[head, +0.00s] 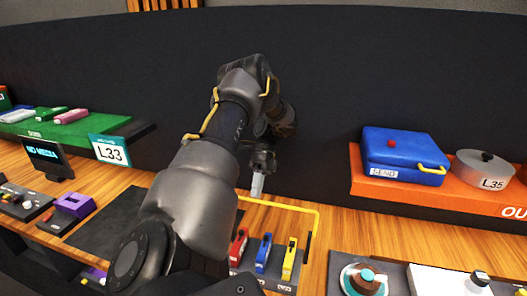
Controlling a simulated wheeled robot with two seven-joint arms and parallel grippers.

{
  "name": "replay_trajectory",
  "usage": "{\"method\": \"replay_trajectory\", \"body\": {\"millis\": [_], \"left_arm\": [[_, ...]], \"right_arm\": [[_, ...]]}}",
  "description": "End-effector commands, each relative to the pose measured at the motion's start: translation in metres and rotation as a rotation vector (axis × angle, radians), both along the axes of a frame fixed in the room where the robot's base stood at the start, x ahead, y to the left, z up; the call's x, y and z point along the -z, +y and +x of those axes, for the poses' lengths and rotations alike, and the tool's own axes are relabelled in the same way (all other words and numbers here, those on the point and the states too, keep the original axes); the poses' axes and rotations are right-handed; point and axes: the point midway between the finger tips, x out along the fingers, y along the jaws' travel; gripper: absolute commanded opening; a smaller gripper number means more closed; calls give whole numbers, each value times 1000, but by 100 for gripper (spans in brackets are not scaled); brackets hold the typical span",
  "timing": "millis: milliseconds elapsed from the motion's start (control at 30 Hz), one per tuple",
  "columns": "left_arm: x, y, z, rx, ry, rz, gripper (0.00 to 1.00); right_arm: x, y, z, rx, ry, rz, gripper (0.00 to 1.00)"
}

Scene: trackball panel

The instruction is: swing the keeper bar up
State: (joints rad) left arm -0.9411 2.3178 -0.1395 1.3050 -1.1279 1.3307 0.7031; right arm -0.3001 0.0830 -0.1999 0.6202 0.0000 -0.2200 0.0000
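The yellow keeper bar (285,204) is a thin bent rod at the centre right. Its long span runs behind a red lever (238,247), a blue lever (263,253) and a yellow lever (290,258) on a grey panel, and its right side comes down beside the yellow lever. My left arm comes in from below and hides the bar's left part. My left gripper (257,186) points down close to the bar's left visible end. Whether it touches the bar, and its finger gap, cannot be made out. My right gripper is not in view.
An orange shelf (398,192) at right holds a blue case (403,152) and a round grey tin (483,170). A trackball unit (363,281) sits at the lower right. A green shelf (100,131) is at left.

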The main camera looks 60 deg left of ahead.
Motion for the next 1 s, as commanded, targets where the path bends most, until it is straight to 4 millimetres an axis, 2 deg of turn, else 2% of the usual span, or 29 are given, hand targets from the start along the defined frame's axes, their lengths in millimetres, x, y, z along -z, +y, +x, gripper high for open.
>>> {"method": "replay_trajectory", "body": {"millis": [200, 567, 633, 800, 1000], "left_arm": [[-8, 11, 12, 2, 2, 2, 31], [-15, 29, 30, 3, -1, 1, 31], [-10, 33, 34, 2, -4, 0, 31], [-12, 41, 41, -1, -5, 1, 31], [-18, 46, 47, 2, -3, -2, 31]], "right_arm": [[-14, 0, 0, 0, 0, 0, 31], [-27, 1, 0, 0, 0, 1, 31], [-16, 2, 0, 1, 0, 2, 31], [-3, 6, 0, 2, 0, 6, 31], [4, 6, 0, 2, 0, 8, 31]]}}
